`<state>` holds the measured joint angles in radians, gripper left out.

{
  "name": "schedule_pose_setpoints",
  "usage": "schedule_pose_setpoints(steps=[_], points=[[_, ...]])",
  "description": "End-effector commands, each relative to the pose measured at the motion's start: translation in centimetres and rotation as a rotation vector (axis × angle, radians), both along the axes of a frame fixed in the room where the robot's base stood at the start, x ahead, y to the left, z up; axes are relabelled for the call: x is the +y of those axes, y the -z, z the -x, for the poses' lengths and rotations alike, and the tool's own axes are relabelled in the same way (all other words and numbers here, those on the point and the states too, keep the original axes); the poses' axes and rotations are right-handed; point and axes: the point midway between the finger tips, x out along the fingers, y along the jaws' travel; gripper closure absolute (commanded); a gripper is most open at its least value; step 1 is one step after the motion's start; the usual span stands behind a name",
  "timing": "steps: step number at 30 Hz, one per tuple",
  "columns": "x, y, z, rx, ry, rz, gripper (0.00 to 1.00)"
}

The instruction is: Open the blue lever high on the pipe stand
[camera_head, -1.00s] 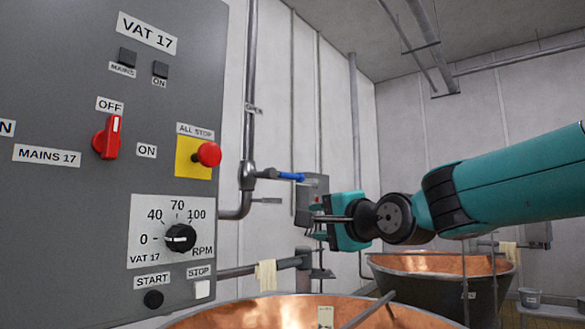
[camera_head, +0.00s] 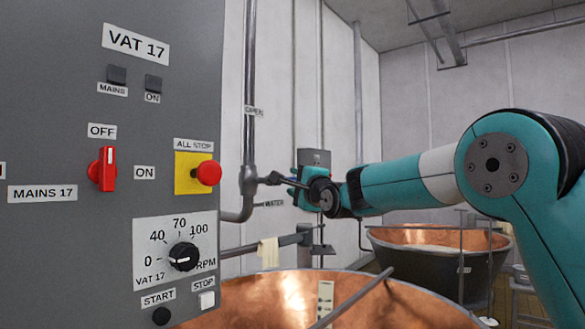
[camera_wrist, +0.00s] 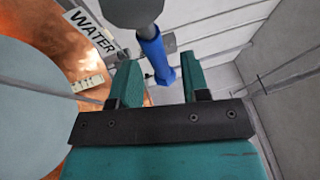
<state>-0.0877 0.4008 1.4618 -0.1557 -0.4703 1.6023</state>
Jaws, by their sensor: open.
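The blue lever (camera_wrist: 156,58) lies between the two teal fingers of my gripper (camera_wrist: 160,78) in the wrist view. The fingers stand apart on either side of it, and I cannot tell whether either touches it. The lever's grey hub (camera_wrist: 134,10) is at the top of that view. In the head view my gripper (camera_head: 297,187) is just right of the valve (camera_head: 249,178) on the vertical pipe (camera_head: 250,60) and hides most of the lever, which points right. An OPEN label (camera_head: 254,111) is on the pipe above the valve.
A WATER label (camera_head: 274,204) is beside the pipe; it also shows in the wrist view (camera_wrist: 91,31). The grey VAT 17 panel (camera_head: 60,120) fills the left. A copper vat (camera_head: 250,300) lies below, another vat (camera_head: 440,265) behind right. A cloth (camera_head: 268,252) hangs on a bar.

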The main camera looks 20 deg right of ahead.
Motion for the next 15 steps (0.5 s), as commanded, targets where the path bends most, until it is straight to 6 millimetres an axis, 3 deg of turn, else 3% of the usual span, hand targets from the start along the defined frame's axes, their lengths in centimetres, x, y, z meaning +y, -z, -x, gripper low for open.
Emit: schedule_pose_setpoints(steps=[6, 15], points=[[0.5, -0.5, -1.9, 0.001, 0.0, 0.0, 0.58], [0.5, -0.3, -2.1, 0.0, 0.0, 0.001, 0.58]])
